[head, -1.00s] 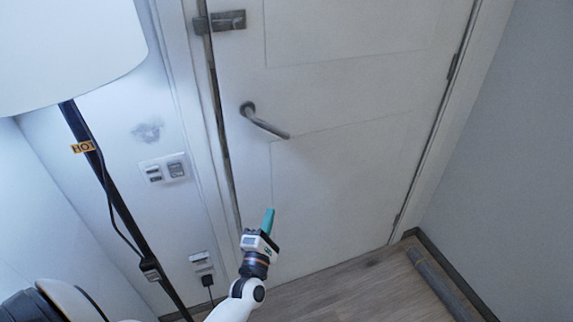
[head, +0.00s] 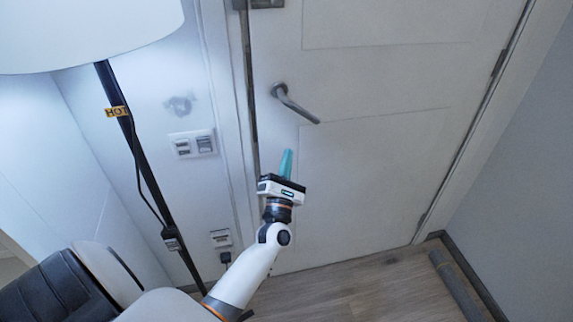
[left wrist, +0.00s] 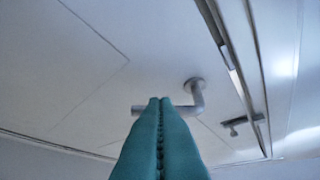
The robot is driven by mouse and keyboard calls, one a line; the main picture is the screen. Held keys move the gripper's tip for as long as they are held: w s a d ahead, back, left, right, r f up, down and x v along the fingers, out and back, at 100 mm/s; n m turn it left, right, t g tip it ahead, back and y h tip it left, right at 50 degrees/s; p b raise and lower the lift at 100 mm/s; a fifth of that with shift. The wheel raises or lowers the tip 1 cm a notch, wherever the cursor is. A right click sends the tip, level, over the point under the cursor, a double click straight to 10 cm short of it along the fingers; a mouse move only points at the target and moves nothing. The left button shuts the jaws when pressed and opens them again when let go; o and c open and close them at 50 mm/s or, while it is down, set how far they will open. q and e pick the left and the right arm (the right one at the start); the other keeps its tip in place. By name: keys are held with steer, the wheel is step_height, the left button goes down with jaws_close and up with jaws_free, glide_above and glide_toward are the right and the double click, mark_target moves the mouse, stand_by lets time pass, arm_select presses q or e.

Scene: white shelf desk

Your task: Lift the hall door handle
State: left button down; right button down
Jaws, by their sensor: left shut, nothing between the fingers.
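The grey metal door handle (head: 298,106) sticks out from the white hall door (head: 370,160) and slants down to the right in the head view. In the left wrist view the handle (left wrist: 197,92) shows beyond my fingertips, its lever partly hidden behind them. My left gripper (head: 288,152) has teal fingers pointing up, a little below the handle in the head view. The fingers (left wrist: 160,100) are pressed together with nothing between them. I see a gap between fingertips and handle in the head view. My right gripper is not in view.
A floor lamp with a white shade (head: 85,30) and black pole (head: 150,165) stands at the left. A latch (head: 262,3) is above the handle. Wall switches (head: 193,144) are left of the door frame. A grey bar (head: 458,285) lies on the floor at right.

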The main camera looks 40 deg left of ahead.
arm_select(q)
steer(key=w+a+r+p, duration=0.1)
steer(key=w+r+p, duration=0.1)
steer(key=w+r, duration=0.3)
steer(key=shift+w, duration=0.8)
